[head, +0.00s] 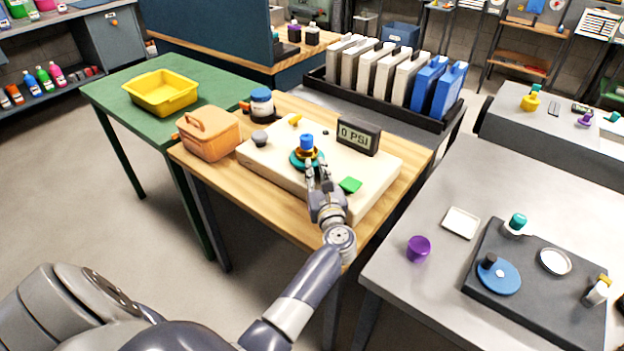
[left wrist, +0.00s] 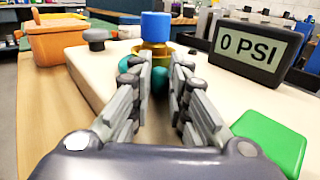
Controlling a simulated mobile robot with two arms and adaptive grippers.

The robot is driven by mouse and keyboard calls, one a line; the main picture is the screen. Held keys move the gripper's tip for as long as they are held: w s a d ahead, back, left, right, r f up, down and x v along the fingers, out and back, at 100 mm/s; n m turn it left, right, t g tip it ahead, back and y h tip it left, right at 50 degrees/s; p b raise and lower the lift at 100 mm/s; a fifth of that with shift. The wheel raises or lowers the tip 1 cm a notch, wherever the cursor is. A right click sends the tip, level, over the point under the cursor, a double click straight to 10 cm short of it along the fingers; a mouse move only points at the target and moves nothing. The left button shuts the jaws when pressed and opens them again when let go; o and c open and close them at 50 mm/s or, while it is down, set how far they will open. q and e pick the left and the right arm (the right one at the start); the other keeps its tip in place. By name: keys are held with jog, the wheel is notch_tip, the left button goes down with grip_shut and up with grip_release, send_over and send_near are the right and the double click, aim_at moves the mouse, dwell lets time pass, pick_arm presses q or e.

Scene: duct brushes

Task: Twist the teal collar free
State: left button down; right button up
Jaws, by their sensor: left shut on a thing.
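The teal collar (head: 296,160) sits low around a fitting on the cream block (head: 262,160), with a brass-coloured part and a blue cap (head: 306,142) above it. My left gripper (head: 317,171) reaches in from the front and is shut on the teal collar. In the left wrist view, the collar (left wrist: 160,82) shows between the two fingers, partly hidden by them, and the blue cap (left wrist: 155,27) stands upright behind the fingertips. My right gripper is not in view.
On the block are a gauge reading 0 PSI (head: 358,136), a green pad (head: 350,185), a grey knob (head: 260,138) and a small yellow part (head: 295,119). An orange box (head: 209,137) and a jar (head: 262,102) stand beside it. A yellow tray (head: 162,93) is on the green table.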

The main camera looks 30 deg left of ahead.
pick_arm(q)
jog(key=shift+w+g, duration=0.15)
jog(key=shift+g, duration=0.15)
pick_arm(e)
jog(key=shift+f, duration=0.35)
pick_arm(q)
jog(key=c, duration=1.5)
grip_release()
jog(key=shift+c, duration=0.2)
